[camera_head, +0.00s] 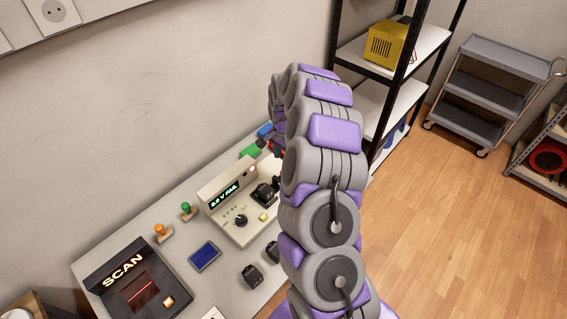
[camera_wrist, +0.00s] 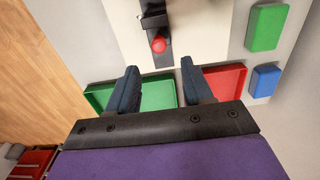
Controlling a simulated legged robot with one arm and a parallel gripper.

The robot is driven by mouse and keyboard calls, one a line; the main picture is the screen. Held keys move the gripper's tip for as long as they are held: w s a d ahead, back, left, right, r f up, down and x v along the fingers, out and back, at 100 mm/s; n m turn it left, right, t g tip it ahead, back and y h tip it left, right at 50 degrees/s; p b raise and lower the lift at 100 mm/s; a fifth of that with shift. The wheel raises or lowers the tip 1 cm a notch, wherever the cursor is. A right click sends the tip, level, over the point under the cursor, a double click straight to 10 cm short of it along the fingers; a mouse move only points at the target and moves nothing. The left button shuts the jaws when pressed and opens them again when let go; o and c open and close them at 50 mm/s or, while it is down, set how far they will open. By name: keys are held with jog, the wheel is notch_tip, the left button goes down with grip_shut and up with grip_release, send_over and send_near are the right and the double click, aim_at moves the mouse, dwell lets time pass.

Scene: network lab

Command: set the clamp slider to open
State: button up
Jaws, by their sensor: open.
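In the wrist view, a black slider-like part with a round red knob (camera_wrist: 158,44) sits on a pale panel (camera_wrist: 198,30). I take it for the clamp slider, though no label shows. My gripper (camera_wrist: 160,70) is open, and its two dark fingers are apart with nothing between them. The knob lies just beyond the fingertips, roughly centred between them, and no contact shows. In the head view, the beige test unit (camera_head: 225,190) has a lit display that seems to read FAIL, and a black clamp-like fixture (camera_head: 265,191). My arm hides most of the gripper there.
A green tray (camera_wrist: 155,96) and a red tray (camera_wrist: 228,80) lie behind the fingers. A green block (camera_wrist: 266,27) and a blue block (camera_wrist: 263,81) are at the right. In the head view, a SCAN device (camera_head: 135,290) and blue pad (camera_head: 205,257) share the bench.

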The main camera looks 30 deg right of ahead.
notch_tip(320, 180, up, 10)
jog(key=p, duration=0.1)
jog(key=shift+d+r+p, duration=0.15)
jog(key=shift+p, duration=0.15)
dwell(0.3)
jog(key=s+a+r+n, duration=0.8)
jog(key=s+a+r, duration=0.4)
jog(key=s+a, duration=0.35)
jog(key=s+a+n+g, duration=0.1)
jog(key=s+a+n, duration=0.2)
jog(key=s, duration=2.2)
jog(key=n, duration=0.3)
jog(key=shift+s+f+g, duration=0.15)
jog(key=shift+g, duration=0.25)
